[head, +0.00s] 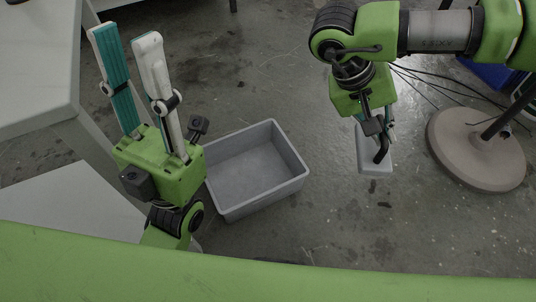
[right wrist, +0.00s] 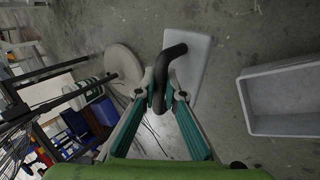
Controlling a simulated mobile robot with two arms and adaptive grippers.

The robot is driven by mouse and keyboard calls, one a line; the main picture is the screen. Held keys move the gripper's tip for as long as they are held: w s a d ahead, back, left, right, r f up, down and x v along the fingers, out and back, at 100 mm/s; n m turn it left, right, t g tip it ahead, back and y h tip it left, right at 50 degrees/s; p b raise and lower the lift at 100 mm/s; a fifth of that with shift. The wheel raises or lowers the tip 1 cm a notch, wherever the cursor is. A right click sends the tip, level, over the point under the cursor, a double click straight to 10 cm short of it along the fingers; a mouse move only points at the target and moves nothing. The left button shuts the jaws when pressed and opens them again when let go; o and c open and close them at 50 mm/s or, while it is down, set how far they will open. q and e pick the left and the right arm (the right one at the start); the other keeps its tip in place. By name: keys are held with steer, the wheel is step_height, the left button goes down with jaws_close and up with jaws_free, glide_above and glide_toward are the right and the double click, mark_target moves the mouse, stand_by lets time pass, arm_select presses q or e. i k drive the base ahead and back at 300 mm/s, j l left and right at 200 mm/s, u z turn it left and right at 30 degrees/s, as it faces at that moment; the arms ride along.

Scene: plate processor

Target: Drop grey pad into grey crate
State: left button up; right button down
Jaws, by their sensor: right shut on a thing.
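The grey pad (head: 374,153) hangs below my right gripper (head: 386,128) in the head view, to the right of the crate. It has a black curved handle, and my right gripper is shut on that handle. In the right wrist view the pad (right wrist: 194,62) and the fingers (right wrist: 160,88) closed on the handle show clearly. The grey crate (head: 218,204) stands on the floor, and its visible inside is empty. It also shows at the right of the right wrist view (right wrist: 247,100). My left gripper (head: 126,32) is open and empty, fingers pointing up, left of the crate.
A light grey table (head: 40,60) stands at the left. A round stand base (head: 475,150) with a pole is on the floor at the right, with cables near it. The floor (head: 315,215) between crate and pad is clear.

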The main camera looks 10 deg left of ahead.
mark_target(255, 186)
steer(key=i+l+u, duration=0.25)
steer(key=i+l, duration=0.2)
steer(key=l, duration=0.25)
steer(key=i+l+u, duration=0.15)
steer(key=l, duration=0.2)
steer(key=i+l+u, duration=0.1)
steer(key=i+l, duration=0.15)
steer(key=l, duration=0.15)
steer(key=u, duration=1.65)
